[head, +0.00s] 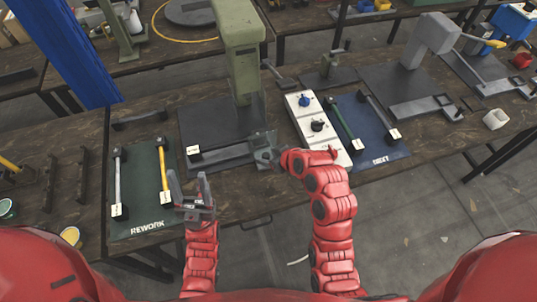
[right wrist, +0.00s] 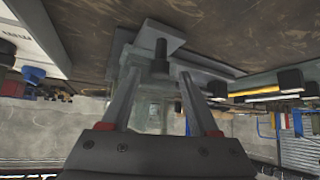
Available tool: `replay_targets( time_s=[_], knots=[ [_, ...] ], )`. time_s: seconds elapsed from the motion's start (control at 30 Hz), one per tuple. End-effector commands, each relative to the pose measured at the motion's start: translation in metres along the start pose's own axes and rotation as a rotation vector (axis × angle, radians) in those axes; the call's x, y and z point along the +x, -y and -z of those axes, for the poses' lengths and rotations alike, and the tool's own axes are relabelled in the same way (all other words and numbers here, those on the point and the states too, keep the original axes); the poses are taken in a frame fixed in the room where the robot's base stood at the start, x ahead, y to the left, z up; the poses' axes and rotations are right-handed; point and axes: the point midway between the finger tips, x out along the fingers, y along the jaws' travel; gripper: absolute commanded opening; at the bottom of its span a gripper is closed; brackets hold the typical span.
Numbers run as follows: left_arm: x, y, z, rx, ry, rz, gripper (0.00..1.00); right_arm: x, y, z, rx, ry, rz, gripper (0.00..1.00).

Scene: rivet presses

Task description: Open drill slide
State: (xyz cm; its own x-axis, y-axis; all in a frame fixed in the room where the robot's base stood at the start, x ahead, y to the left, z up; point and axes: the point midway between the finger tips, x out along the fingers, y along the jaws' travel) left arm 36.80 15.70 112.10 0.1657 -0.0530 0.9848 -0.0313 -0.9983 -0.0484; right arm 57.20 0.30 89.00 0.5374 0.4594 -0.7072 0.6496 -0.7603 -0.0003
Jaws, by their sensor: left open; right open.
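A green press (head: 237,55) stands on the bench in the middle of the head view. A grey slide (head: 232,151) lies at its foot, with a white tag at its left end and a bracket at its right end. My right gripper (head: 268,156) is at that right end. In the right wrist view, the open fingers of my right gripper (right wrist: 158,92) stand either side of a dark upright post (right wrist: 161,50) on a grey plate; contact cannot be told. My left gripper (head: 189,182) is open and empty above the REWORK mat's right edge.
The green REWORK mat (head: 137,208) holds a grey and a yellow-handled tool. A white control box (head: 302,102) with a blue and a black knob stands right of the slide, beside the blue NEXT mat (head: 388,151). Another grey press (head: 430,42) stands further right.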

Motion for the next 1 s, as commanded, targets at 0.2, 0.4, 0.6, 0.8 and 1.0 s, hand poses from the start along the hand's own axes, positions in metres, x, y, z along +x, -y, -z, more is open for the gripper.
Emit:
replay_targets(
  time_s=[0.2, 0.4, 0.6, 0.8, 1.0],
  knots=[
    [0.006, 0.000, 0.001, 0.000, 0.000, 0.000, 0.58, -0.042, -0.002, 0.001, 0.003, -0.004, -0.005, 0.61],
    [0.040, 0.002, 0.007, 0.000, 0.000, 0.000, 0.58, -0.096, 0.000, 0.006, 0.004, 0.005, 0.000, 0.61],
    [0.080, 0.004, 0.014, 0.000, 0.000, 0.000, 0.58, -0.124, 0.000, 0.006, 0.005, 0.006, 0.000, 0.61],
    [0.114, 0.006, 0.019, 0.000, 0.000, 0.000, 0.58, -0.150, -0.001, 0.005, 0.004, 0.002, -0.001, 0.61],
    [0.130, 0.006, 0.022, 0.000, 0.000, 0.000, 0.58, -0.164, 0.000, 0.002, 0.003, 0.001, 0.000, 0.61]
  ],
)
